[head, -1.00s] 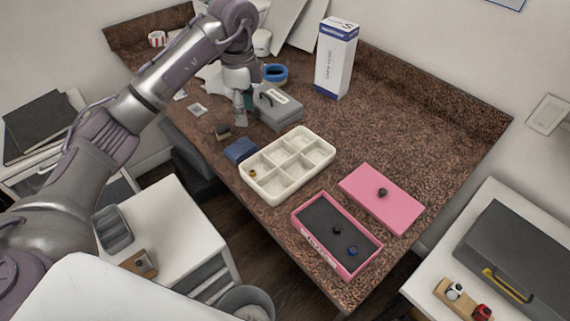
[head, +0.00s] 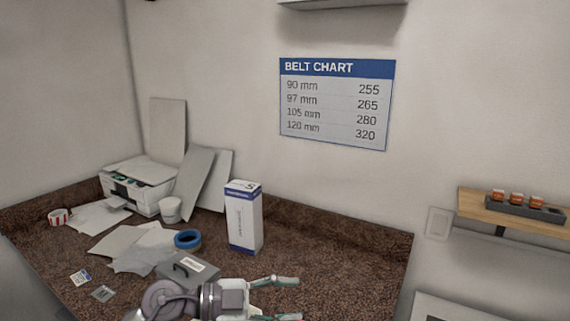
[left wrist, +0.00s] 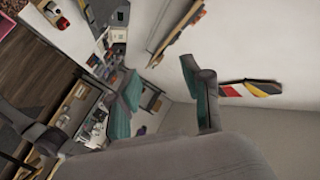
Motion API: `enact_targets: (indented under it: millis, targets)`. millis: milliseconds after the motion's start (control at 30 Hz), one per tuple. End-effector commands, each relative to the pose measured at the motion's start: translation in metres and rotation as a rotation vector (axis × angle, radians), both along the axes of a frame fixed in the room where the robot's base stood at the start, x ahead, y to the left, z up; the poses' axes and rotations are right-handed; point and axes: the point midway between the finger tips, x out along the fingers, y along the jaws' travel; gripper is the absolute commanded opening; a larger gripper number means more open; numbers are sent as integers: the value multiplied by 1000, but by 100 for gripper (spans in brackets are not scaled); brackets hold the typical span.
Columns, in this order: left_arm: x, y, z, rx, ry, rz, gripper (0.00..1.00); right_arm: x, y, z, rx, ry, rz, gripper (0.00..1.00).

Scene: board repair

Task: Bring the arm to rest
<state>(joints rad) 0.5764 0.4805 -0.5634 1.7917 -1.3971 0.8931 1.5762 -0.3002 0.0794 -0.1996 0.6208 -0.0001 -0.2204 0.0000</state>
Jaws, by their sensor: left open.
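My left gripper (head: 286,300) shows at the bottom middle of the head view, its two fingers spread and pointing right. Nothing is between the fingers. It is in front of the granite worktop, to the right of a grey box with a white label (head: 188,270). In the left wrist view my left gripper (left wrist: 163,103) shows its teal-padded fingers apart and empty, with the room tilted behind them. My right gripper is in neither view.
A tall white-and-blue carton (head: 243,218) stands behind my left gripper. Blue tape (head: 187,239), papers and a printer (head: 140,185) are to the left. A wall shelf (head: 525,216) holds several small orange-and-white items at right. The worktop (head: 345,265) right of the carton is clear.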

Motion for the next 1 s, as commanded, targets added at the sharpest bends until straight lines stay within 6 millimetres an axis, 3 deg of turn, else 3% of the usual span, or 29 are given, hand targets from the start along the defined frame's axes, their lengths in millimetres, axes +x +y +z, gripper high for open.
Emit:
enact_targets:
  millis: [100, 200, 367, 467, 567, 667, 800, 1000]
  targets:
    - [-4, -1, 35, -286, -57, 128, 49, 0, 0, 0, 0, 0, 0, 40]
    - [3, 18, 56, -483, -72, 303, 49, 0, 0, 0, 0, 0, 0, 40]
    - [19, 74, 56, -680, -19, 665, 49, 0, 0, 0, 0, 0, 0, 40]
    - [24, 115, 31, -716, 65, 915, 49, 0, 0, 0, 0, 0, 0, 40]
    - [18, 154, -11, -680, 191, 1157, 49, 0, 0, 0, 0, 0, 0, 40]
    - [0, 184, -61, -580, 344, 1364, 49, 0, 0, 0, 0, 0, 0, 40]
    - [-44, 210, -130, -371, 577, 1560, 49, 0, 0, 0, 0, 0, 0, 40]
    - [-127, 220, -204, -30, 894, 1656, 49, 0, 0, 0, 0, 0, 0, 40]
